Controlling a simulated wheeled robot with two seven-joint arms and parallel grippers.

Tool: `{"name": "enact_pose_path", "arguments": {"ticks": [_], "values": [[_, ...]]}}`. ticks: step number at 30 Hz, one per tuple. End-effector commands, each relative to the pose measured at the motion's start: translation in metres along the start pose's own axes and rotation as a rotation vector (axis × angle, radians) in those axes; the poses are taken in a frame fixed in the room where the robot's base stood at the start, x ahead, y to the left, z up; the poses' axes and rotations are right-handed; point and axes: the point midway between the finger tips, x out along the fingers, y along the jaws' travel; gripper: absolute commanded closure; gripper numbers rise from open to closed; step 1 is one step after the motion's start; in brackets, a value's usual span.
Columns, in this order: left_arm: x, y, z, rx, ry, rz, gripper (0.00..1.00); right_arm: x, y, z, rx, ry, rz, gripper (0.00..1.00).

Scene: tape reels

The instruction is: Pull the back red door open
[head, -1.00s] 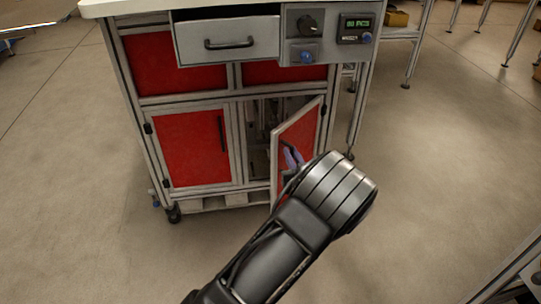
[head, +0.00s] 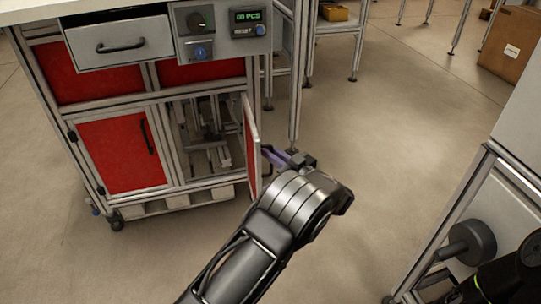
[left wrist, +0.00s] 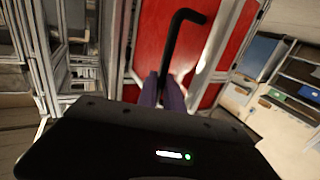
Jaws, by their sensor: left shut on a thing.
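The red door (left wrist: 150,35) at the right of the cabinet's lower front stands open. In the head view I see it nearly edge-on (head: 252,145). Its black bar handle (left wrist: 183,35) shows in the left wrist view. My left gripper (head: 272,154) is at the outer side of the door. In the left wrist view its purple fingers (left wrist: 163,85) are shut on the lower end of the handle. The exact contact is partly hidden by the gripper body. My right gripper is not seen.
The left red door (head: 115,155) is shut. Above are a partly open drawer (head: 120,45) and a control panel (head: 220,30). The open compartment (head: 205,135) shows metal framing. A grey frame (head: 440,235) stands at the right. The floor (head: 370,130) between is clear.

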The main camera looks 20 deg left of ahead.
Motion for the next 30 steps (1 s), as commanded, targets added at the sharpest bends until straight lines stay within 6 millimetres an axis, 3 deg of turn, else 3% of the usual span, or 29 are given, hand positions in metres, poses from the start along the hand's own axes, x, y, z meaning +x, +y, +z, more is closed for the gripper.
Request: {"name": "enact_pose_path", "arguments": {"ticks": [15,16,18,30], "values": [[0.0034,-0.0006,-0.0012,0.002,0.004,-0.029,1.0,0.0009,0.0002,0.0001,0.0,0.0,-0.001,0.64],[0.0035,-0.0005,-0.0013,0.002,0.004,-0.028,0.87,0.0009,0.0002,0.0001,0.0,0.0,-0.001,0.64],[0.0033,-0.0005,-0.0012,0.002,0.004,-0.028,0.81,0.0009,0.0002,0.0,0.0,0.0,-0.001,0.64],[-0.0058,0.0008,-0.0019,0.002,0.003,-0.025,0.8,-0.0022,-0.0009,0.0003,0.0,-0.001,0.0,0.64]]}}
